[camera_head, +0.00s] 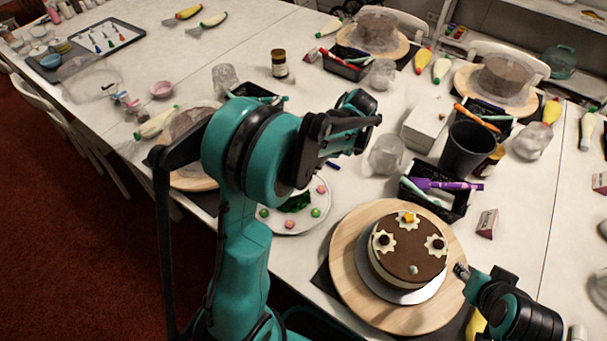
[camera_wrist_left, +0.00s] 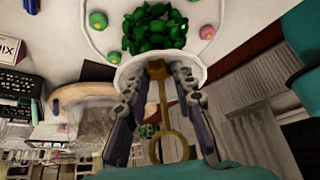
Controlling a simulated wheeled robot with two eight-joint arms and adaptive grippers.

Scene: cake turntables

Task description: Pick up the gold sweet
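A small gold piece (camera_head: 407,217), which looks like the gold sweet, sits on a cream flower shape at the far edge of the chocolate-topped cake (camera_head: 410,255). The cake stands on a wooden turntable (camera_head: 350,285). My left gripper (camera_head: 365,108) is raised over the table, up and left of the cake and apart from it. In the left wrist view its fingers (camera_wrist_left: 160,100) are spread. A gold ring-ended bar (camera_wrist_left: 158,110) shows between them; I cannot tell what it is or whether it is touched. My right gripper (camera_head: 462,271) is beside the cake's right side; its opening is unclear.
A white plate (camera_head: 278,222) with a green heap and several pink and green sweets lies left of the cake. It also shows in the left wrist view (camera_wrist_left: 118,48). A black tool tray (camera_head: 458,208), a dark cup (camera_head: 468,146) and a white box (camera_head: 424,124) stand behind the cake.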

